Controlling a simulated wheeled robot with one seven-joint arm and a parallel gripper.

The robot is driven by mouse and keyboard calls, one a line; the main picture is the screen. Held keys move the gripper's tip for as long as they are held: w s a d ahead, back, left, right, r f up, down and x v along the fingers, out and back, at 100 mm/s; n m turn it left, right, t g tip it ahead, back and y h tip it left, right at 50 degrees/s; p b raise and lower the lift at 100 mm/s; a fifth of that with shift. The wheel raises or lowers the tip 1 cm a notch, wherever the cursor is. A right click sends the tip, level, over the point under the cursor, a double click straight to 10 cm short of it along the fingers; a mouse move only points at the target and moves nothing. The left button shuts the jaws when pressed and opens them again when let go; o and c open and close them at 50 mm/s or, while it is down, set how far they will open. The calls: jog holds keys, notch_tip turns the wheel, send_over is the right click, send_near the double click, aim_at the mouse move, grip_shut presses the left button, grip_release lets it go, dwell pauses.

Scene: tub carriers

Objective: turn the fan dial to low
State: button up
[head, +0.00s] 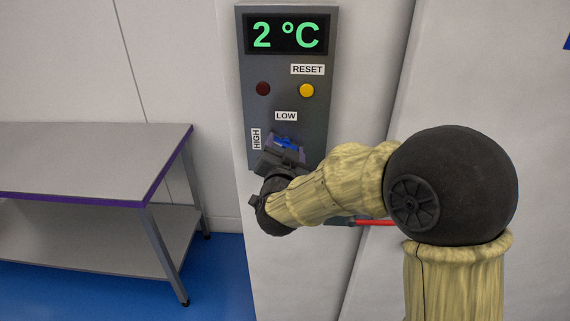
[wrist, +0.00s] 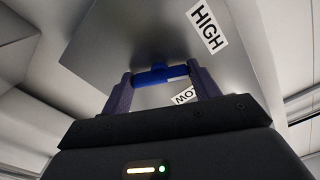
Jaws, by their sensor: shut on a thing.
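The fan dial (head: 287,142) is a blue knob on the grey control panel (head: 251,75), below the LOW label (head: 286,116) and right of the HIGH label (head: 256,139). My gripper (head: 281,149) is at the panel, closed around the dial. In the wrist view, the blue dial (wrist: 160,75) sits between the two fingers of my gripper (wrist: 163,82). The HIGH label (wrist: 208,27) shows above right there, and the LOW label (wrist: 184,95) is partly covered by a finger. I cannot tell which label the dial points at.
The panel also carries a green "2 °C" display (head: 287,34), a dark red lamp (head: 263,89) and a yellow button (head: 306,90) under a RESET label. A grey table (head: 80,165) stands at the left. A red bar (head: 375,223) shows behind my arm.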

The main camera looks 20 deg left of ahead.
jog(key=shift+f+m+b, duration=0.15)
jog(key=shift+m+b, duration=5.95)
jog(key=shift+b, duration=1.6)
jog(key=o, duration=1)
jog(key=shift+d, duration=0.1)
jog(key=shift+s, duration=0.1)
